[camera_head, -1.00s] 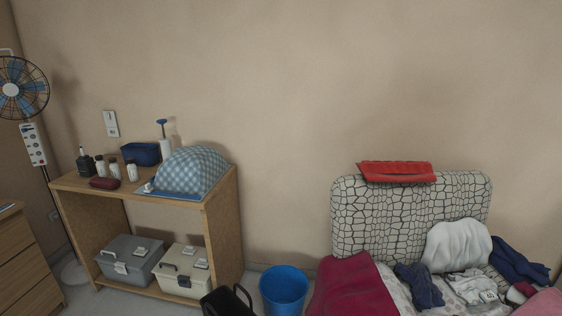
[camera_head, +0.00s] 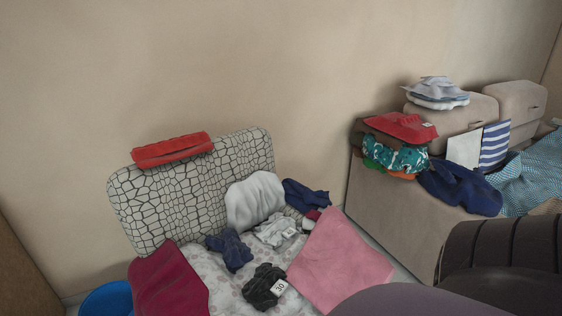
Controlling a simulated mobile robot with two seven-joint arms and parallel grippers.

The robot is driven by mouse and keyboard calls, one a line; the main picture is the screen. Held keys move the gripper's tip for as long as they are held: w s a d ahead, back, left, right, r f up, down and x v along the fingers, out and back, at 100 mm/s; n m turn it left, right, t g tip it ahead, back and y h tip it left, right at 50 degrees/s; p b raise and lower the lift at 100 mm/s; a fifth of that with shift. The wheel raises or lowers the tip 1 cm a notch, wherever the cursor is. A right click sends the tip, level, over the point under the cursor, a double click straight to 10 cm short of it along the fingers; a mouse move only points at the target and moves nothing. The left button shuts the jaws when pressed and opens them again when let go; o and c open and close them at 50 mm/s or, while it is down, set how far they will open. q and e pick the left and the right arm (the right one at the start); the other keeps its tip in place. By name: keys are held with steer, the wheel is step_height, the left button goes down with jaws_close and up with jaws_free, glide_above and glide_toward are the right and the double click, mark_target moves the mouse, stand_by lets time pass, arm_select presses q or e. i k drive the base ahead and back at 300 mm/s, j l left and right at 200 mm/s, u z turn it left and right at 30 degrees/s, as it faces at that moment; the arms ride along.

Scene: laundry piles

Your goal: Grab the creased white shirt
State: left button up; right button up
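A small crumpled white-grey garment (camera_head: 276,229) with dark marks lies on the floral surface, in front of a puffy white item (camera_head: 255,200) that leans on the cracked-pattern backrest. The puffy item looks like a cushion or bunched cloth; I cannot tell which. Another white and grey folded pile (camera_head: 437,92) lies on top of the beige sofa back. I cannot tell for certain which of these is the creased white shirt. Neither of my grippers is in view.
Navy cloths (camera_head: 230,249), a black garment with a number tag (camera_head: 265,287), a pink cloth (camera_head: 340,262) and a crimson cloth (camera_head: 168,281) surround it. A blue bin (camera_head: 106,299) is at lower left. A beige sofa (camera_head: 395,222) and dark brown seat (camera_head: 505,265) stand at right.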

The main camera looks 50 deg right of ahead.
mark_target(279, 228)
steer(key=k+l, duration=0.1)
steer(key=l, duration=0.55)
steer(key=k+l, duration=0.1)
steer(key=l, duration=1.15)
steer(key=k, duration=0.05)
